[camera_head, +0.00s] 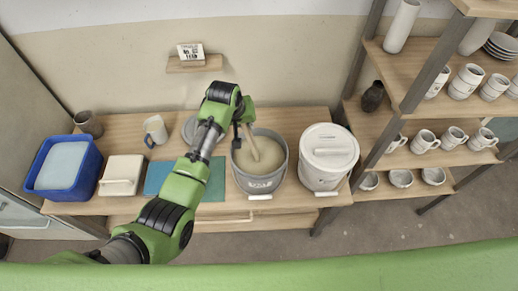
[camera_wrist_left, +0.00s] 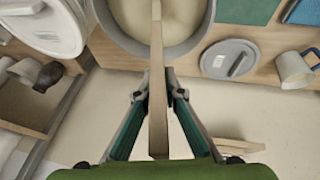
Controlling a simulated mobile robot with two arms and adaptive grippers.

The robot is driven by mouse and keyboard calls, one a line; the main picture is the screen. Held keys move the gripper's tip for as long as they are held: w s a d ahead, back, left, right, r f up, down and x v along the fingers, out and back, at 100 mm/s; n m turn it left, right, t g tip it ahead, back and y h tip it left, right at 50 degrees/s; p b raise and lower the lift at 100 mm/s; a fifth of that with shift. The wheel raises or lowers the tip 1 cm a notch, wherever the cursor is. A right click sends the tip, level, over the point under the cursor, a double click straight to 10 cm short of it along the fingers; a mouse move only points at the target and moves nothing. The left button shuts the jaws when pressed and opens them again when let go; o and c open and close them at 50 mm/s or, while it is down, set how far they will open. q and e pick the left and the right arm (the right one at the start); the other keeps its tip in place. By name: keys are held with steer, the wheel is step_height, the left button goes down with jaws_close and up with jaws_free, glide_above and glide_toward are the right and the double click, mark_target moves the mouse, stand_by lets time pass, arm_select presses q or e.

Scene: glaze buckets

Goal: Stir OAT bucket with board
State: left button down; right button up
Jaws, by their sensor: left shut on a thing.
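The open grey bucket (camera_head: 240,180) stands on the wooden bench and holds a beige liquid. It has a small label on its front that I cannot read surely. A wooden board (camera_head: 253,142) slants down with its lower end in the liquid. My left gripper (camera_head: 243,127) is above the bucket's back rim and is shut on the board. In the left wrist view the board (camera_wrist_left: 157,95) runs between the fingers of the left gripper (camera_wrist_left: 158,90) into the bucket (camera_wrist_left: 113,28). My right gripper is not in view.
A lidded white bucket (camera_head: 327,178) stands close at the right of the open one. A grey lid (camera_wrist_left: 230,58), a mug (camera_head: 155,129), a white box (camera_head: 122,175) and a blue tub (camera_head: 93,183) are to the left. A shelf with pottery (camera_head: 423,140) borders the right.

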arm_select(q)
step_height(320, 180, up, 12)
steer(key=a, duration=0.2)
steer(key=shift+a, duration=0.25)
stand_by(0.4)
stand_by(0.8)
steer(key=shift+r, duration=2.35)
